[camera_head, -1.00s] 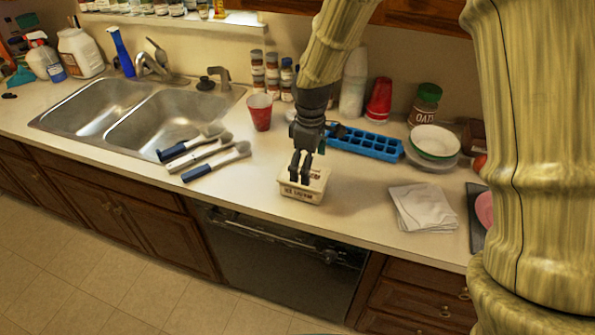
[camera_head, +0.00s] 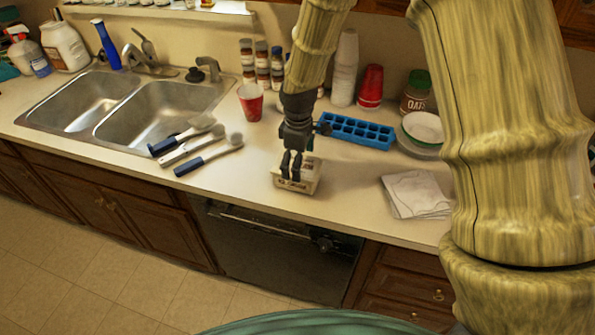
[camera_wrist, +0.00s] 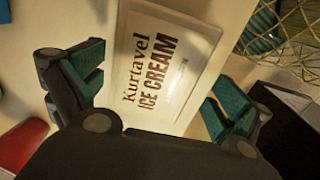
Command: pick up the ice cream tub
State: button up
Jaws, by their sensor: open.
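The ice cream tub (camera_head: 310,180) is a small white rectangular tub with dark lettering, standing on the counter near its front edge. My gripper (camera_head: 291,166) is over it, pointing down, with its fingers hiding part of the lid. In the wrist view the tub's lid (camera_wrist: 170,60) reads "Kurtavel ICE CREAM". There my open gripper (camera_wrist: 158,100) has one finger to each side of the lid, with nothing held. I cannot tell whether the fingertips reach below the lid's rim.
A blue ice cube tray (camera_head: 357,131) lies behind the tub, and a red cup (camera_head: 251,102) stands behind to the left. Brushes (camera_head: 208,157) lie left of it. Folded white cloths (camera_head: 414,193) lie to the right. Counter around the tub is clear.

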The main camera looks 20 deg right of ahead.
jog(key=shift+w+f+p, duration=0.2)
jog(key=shift+f+p, duration=0.2)
jog(key=shift+f, duration=0.2)
jog(key=shift+w+f+p, duration=0.2)
jog(key=shift+f+p, duration=0.15)
jog(key=shift+f, duration=0.2)
jog(key=shift+s+f, duration=0.15)
jog(key=shift+f, duration=0.5)
jog(key=shift+f+p, duration=0.4)
jog(key=shift+f, duration=0.2)
jog(key=c, duration=1.3)
